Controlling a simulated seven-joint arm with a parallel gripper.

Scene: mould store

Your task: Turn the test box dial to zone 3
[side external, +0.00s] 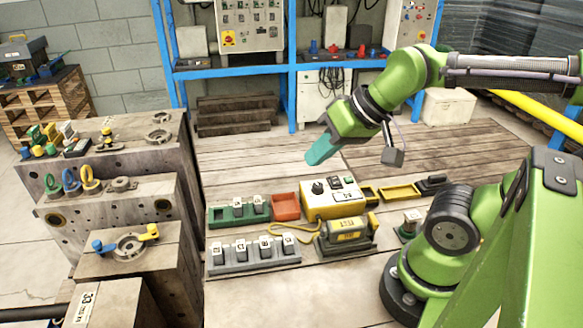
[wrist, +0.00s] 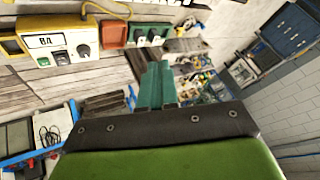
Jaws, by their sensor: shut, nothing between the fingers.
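The yellow test box (side external: 331,212) stands on the wooden bench in the middle of the side view. Its black dial (side external: 318,187) is on the left of its top panel. The wrist view shows the box (wrist: 108,40) at upper left, with the dial (wrist: 83,50) near its right end. The dial's setting and zone marks are too small to read. My gripper (side external: 312,160) has teal fingers, shut and empty, in the air above and behind the box, apart from the dial. The fingers (wrist: 160,68) also show shut in the wrist view.
An orange tray (side external: 285,207) and a green rack (side external: 225,216) stand left of the box. A yellow tray (side external: 400,192) is at right. Steel mould blocks (side external: 150,215) rise at left. The bench behind is clear.

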